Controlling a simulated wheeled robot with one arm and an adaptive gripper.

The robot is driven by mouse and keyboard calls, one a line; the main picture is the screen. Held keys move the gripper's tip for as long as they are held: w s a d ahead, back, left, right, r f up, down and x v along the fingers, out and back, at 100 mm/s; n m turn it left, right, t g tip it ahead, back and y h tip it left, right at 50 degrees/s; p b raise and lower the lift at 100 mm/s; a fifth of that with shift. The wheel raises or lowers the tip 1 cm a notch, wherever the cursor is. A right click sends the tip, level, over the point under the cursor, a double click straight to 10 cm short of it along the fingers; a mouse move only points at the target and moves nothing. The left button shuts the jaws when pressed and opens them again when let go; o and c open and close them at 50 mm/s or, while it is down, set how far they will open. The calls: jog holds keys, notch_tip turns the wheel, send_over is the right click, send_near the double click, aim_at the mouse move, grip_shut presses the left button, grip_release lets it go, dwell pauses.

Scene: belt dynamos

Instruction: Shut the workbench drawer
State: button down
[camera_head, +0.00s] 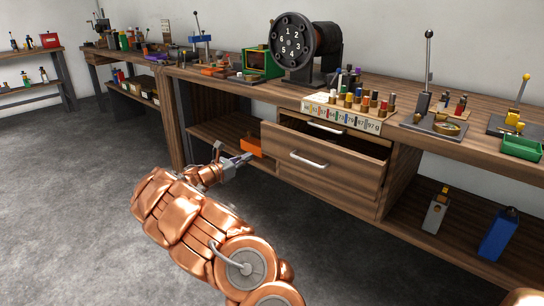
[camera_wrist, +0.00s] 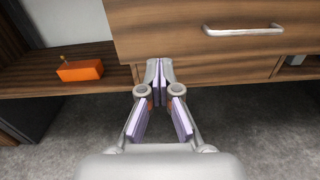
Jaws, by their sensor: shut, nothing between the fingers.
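The workbench drawer (camera_head: 320,165) is wooden with a pale metal bar handle (camera_head: 309,160). It stands pulled out from the bench front, and its dark inside shows behind its front panel. In the wrist view the drawer front (camera_wrist: 210,40) fills the upper right, with its handle (camera_wrist: 243,30) near the top. My gripper (camera_head: 243,158) is shut and empty, to the left of the drawer front and lower than its top edge. In the wrist view my gripper (camera_wrist: 159,70) has its fingers together, below and left of the handle. Whether the fingertips touch the drawer front I cannot tell.
An orange box (camera_wrist: 80,70) lies on the shelf left of the drawer. A second drawer handle (camera_head: 325,127) shows above the open drawer. The benchtop (camera_head: 385,87) carries a numbered dial machine (camera_head: 293,42) and a rack of bottles (camera_head: 340,113). The grey floor (camera_head: 80,200) in front is clear.

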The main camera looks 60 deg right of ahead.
jog(key=f, duration=0.1)
jog(key=b, duration=0.3)
send_near(277, 144)
jog(key=shift+n, duration=0.3)
jog(key=x, duration=0.7)
jog(key=shift+d+f, duration=0.1)
